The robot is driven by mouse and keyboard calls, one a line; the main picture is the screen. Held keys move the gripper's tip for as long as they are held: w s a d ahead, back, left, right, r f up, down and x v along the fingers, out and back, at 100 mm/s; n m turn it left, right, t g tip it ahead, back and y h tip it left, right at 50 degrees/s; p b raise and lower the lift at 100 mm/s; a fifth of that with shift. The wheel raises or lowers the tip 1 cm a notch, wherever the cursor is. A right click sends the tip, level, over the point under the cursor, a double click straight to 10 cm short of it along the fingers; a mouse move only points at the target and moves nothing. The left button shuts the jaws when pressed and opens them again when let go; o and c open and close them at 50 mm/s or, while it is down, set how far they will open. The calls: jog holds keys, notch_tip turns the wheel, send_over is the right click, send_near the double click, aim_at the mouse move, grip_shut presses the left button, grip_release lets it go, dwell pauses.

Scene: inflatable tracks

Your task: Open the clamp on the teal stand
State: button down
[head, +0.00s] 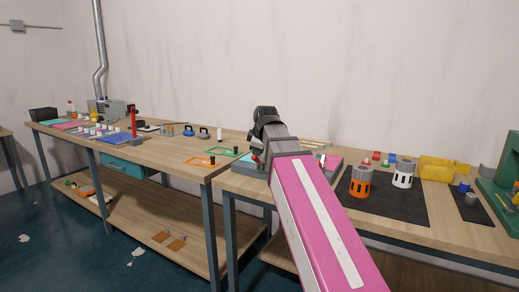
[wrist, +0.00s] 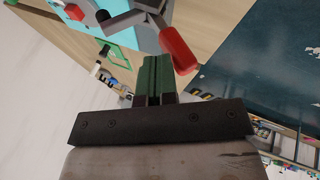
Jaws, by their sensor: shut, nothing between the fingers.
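The teal stand (wrist: 125,32) is at the top of the wrist view, tilted by the camera angle. A grey metal clamp (wrist: 150,8) is on it, partly cut off by the top edge. The clamp's red handle (wrist: 179,50) sticks out to the right of my fingers. My gripper (wrist: 152,60) has its green fingers together and empty, close beside the handle; I cannot tell whether they touch it.
Right of my arm a dark mat (head: 387,200) bears an orange cylinder (head: 360,183) and a white cylinder (head: 402,174). A yellow bin (head: 436,168) stands behind. Orange and green frames (head: 199,161) lie on the left bench. A gap separates the benches.

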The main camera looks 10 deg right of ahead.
jog(key=shift+s+a+f, duration=0.3)
jog(key=shift+s, duration=0.05)
dwell(0.5)
